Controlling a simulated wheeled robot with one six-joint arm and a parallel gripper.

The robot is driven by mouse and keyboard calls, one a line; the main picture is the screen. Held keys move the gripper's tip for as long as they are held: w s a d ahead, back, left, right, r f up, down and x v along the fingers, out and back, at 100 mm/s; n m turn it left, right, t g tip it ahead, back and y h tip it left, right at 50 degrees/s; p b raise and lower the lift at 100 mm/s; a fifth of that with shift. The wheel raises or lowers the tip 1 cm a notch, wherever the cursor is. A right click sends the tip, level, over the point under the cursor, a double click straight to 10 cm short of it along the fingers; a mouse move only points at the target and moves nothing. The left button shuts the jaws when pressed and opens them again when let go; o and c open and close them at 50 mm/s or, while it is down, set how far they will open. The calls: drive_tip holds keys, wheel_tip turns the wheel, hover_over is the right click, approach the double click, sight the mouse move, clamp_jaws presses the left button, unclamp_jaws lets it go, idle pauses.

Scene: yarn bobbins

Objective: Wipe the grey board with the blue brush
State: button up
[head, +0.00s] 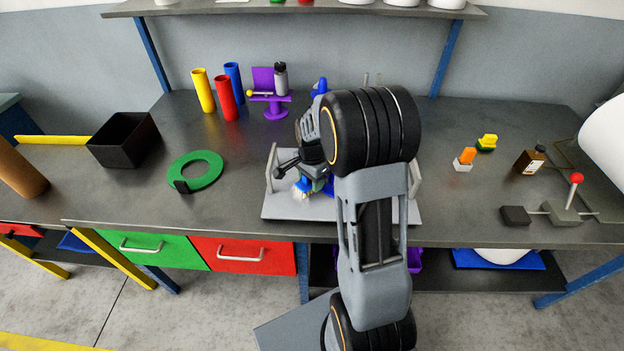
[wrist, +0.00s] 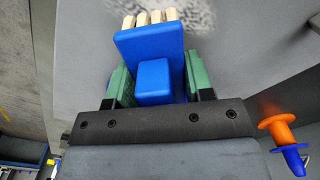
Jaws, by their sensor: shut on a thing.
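The grey board (head: 282,208) lies on the middle of the bench near its front edge, with upright posts at its sides. It also shows in the wrist view (wrist: 265,45), where a rough speckled grey patch (wrist: 195,14) lies just past the brush. My gripper (wrist: 153,88) is shut on the blue brush (wrist: 150,42), with a green finger on each side of its handle. The brush's pale bristles point away from my gripper, towards the board. I cannot tell whether they touch it. In the head view my arm hides much of the board and most of the brush.
A green ring (head: 208,161) and a black bin (head: 122,137) stand to the left. Red, yellow and blue tubes (head: 227,100) stand at the back left. An orange and blue object (wrist: 278,130) is close by my gripper. A brown bottle (head: 530,160) and a red-knobbed lever (head: 575,185) are right.

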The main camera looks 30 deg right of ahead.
drive_tip(key=shift+f+b, duration=0.55)
drive_tip(key=shift+f, duration=0.25)
drive_tip(key=shift+a, duration=0.1)
